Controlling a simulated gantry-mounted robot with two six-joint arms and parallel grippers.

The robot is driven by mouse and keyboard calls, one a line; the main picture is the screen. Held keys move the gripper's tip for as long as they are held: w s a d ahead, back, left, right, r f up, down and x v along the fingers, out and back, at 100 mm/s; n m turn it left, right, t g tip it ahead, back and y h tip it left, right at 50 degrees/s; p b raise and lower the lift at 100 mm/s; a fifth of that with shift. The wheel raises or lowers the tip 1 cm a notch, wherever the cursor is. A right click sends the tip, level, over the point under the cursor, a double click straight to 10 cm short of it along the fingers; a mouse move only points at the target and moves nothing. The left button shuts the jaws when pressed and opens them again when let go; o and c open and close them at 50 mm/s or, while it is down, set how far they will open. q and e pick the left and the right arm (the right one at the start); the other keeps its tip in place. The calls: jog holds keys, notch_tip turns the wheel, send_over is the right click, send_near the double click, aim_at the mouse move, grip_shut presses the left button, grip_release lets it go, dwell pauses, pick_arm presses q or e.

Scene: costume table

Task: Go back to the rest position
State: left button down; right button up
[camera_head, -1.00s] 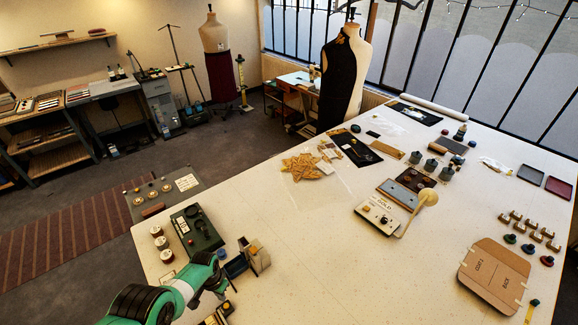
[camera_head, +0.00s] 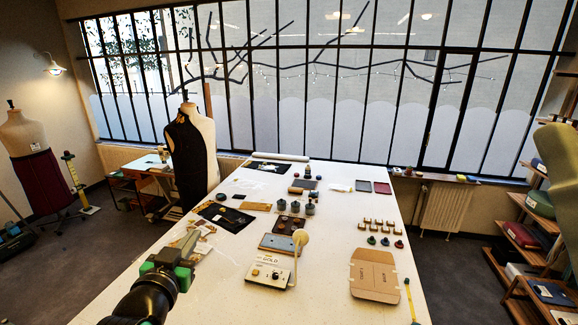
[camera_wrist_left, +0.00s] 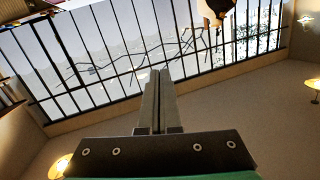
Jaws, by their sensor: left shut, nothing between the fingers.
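My left gripper (camera_head: 191,238) is shut and empty in the head view. Its green and black wrist comes in from the lower left, and its fingers point away over the left part of the white table (camera_head: 215,290). In the left wrist view the two grey fingers (camera_wrist_left: 160,75) are pressed together with nothing between them, against the window and a plain wall. My right gripper is in neither view.
A black-and-cream dress form (camera_head: 192,150) stands beyond the table's left edge. Shelves (camera_head: 525,236) stand at the right.

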pick_arm(q)
jog(key=s+d+r+t+h, duration=0.1)
jog(key=s+d+r+t, duration=0.15)
jog(key=r, duration=0.45)
jog(key=s+d+r+t, duration=0.1)
jog(key=s+r+t, duration=0.1)
jog(key=s+r, duration=0.35)
jog(key=s+r+t+h, duration=0.1)
jog(key=s+r+t, duration=0.5)
jog(key=s+r, duration=1)
jog(key=shift+s+d+n, duration=0.2)
jog(key=shift+s+n, duration=0.2)
jog(key=shift+s, duration=0.45)
